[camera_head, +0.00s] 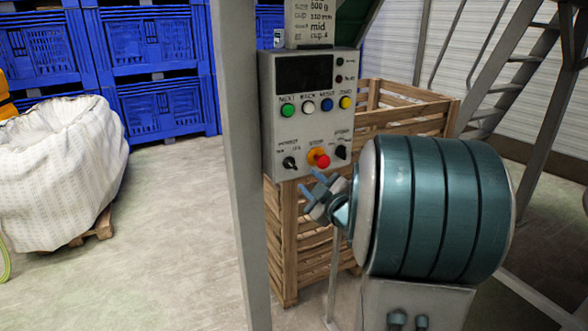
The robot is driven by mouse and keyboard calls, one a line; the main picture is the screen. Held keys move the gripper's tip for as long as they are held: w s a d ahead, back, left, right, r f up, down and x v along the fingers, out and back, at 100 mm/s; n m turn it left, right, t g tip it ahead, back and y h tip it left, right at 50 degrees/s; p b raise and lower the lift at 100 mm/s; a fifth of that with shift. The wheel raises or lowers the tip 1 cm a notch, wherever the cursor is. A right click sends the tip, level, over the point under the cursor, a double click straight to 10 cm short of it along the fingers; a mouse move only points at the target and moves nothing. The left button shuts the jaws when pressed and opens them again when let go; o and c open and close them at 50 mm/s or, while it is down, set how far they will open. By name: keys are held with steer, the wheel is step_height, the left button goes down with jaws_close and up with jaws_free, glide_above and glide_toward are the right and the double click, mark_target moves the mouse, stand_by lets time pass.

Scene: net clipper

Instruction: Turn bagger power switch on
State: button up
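The bagger control panel (305,130) is a light grey box on a post. At its lower left is a black rotary knob (290,163), under a small label that looks like a power label; I cannot read its setting for sure. My gripper (314,181) has blue fingers and appears just below the panel, under the stop button. Its fingers look apart, with nothing between them. I cannot tell its distance from the panel.
A row of green, white, blue and yellow buttons (317,105) lies under the panel's dark screen (304,72). A grey post (238,150) stands left of the panel. Wooden crates (290,245) are behind it. A white bulk bag (60,165) stands left, with open floor (165,240) between.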

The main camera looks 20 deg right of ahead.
mark_target(292, 165)
steer(key=w+p, duration=0.1)
steer(key=w, duration=0.8)
steer(key=shift+w+a, duration=0.1)
steer(key=shift+a, duration=0.1)
jaws_close()
